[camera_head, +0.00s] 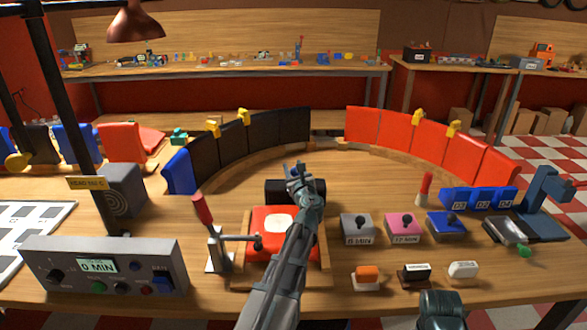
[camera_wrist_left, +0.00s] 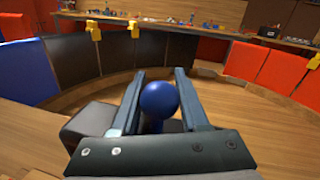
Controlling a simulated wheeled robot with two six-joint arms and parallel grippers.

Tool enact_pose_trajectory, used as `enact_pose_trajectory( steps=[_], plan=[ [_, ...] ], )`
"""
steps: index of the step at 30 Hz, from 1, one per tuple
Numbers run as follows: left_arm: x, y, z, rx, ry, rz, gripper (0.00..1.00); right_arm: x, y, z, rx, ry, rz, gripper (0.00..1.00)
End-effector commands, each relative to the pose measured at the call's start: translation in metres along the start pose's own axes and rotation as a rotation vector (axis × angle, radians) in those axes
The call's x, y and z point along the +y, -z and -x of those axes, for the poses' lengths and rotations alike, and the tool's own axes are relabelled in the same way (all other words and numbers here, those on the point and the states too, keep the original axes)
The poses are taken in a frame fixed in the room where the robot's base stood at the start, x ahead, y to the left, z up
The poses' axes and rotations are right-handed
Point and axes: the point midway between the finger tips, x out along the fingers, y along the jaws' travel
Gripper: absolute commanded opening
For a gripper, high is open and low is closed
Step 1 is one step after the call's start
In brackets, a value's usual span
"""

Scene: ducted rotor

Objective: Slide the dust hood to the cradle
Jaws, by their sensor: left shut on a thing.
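A dark box (camera_head: 276,188), which looks like the dust hood, sits on the table just behind a red block (camera_head: 262,225). A round blue knob (camera_wrist_left: 159,99) stands between my left gripper's fingers in the left wrist view. My left gripper (camera_head: 298,172) is shut on this knob, and its arm hides part of the box and the red block. The dark box also shows at the lower left of the wrist view (camera_wrist_left: 92,122). The red block lies in a wooden frame (camera_head: 240,281); I cannot tell whether this is the cradle. My right gripper (camera_head: 441,308) shows only partly at the bottom edge.
A red-handled clamp (camera_head: 217,248) stands left of the frame. Several button boxes (camera_head: 404,227) stand to the right. A control box (camera_head: 104,267) is at the front left. Curved black panels (camera_head: 234,138) and red panels (camera_head: 429,137) ring the back, with bare table inside them.

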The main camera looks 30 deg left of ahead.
Motion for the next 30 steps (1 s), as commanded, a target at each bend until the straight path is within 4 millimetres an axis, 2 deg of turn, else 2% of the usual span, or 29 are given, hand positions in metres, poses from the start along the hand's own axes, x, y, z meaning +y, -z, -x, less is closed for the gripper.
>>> enact_pose_trajectory(
  steps=[23,26,30],
  plan=[
    [0.001,0.000,0.000,0.000,0.000,0.001,0.00,0.000,0.000,0.000,0.000,0.000,0.000,0.50],
    [0.009,-0.002,-0.001,0.000,-0.003,0.001,0.00,0.000,0.000,0.000,0.000,0.000,0.000,0.50],
    [0.032,-0.006,-0.005,-0.001,-0.006,0.000,0.00,0.000,0.000,0.000,0.000,0.000,0.000,0.50]
  ],
)
